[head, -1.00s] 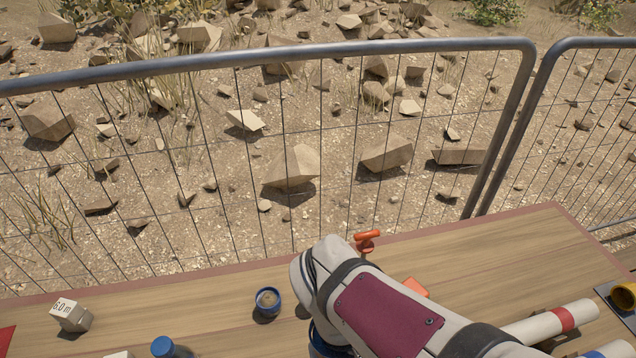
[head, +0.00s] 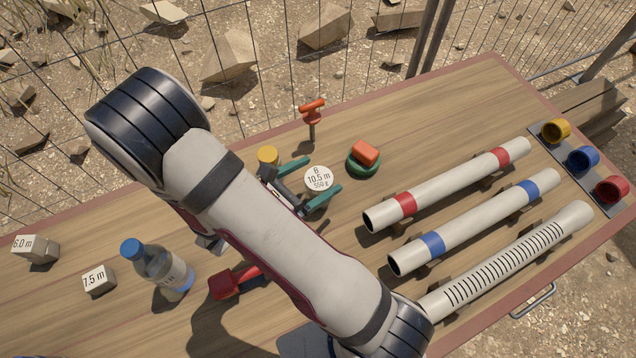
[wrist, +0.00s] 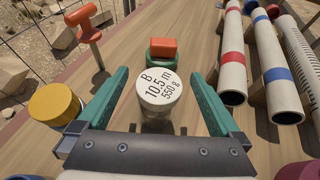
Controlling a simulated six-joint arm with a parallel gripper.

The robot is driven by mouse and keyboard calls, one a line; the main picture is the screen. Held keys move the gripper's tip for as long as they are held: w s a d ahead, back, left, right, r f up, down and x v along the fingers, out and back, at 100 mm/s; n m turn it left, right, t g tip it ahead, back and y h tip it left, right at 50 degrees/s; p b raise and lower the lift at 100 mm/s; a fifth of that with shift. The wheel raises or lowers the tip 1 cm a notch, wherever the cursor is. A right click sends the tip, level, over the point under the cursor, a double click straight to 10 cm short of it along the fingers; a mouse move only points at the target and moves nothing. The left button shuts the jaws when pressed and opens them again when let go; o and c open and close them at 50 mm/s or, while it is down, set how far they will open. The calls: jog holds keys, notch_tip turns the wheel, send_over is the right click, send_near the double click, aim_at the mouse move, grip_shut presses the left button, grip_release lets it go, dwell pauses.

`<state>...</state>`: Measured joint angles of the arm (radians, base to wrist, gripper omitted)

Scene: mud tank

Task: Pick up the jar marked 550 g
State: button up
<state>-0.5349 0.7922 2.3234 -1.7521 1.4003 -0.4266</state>
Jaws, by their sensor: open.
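The jar marked 550 g (head: 319,179) has a white lid reading "B 10.5 m 550 g". It stands upright on the table, and in the wrist view the jar (wrist: 158,92) sits between my two teal fingers. My gripper (head: 321,174) is open, with one finger on each side of the jar. In the wrist view, a gap shows between the jar and each finger of my gripper (wrist: 160,74).
A yellow-lidded jar (wrist: 57,104) stands just outside the left finger. An orange block on a green ring (head: 363,158) is beyond the jar. An orange-handled post (head: 312,114) stands behind. White tubes (head: 450,185) lie right. A bottle (head: 163,270) and marked blocks (head: 98,280) are left.

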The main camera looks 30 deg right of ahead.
aim_at(328, 174)
jog(key=d+f, duration=0.1)
jog(key=d, duration=0.1)
jog(key=w+d+f, duration=0.1)
jog(key=f, duration=0.1)
jog(key=shift+w+d+f, duration=0.15)
jog(key=shift+d+f, duration=0.05)
jog(key=shift+d, duration=0.2)
grip_shut()
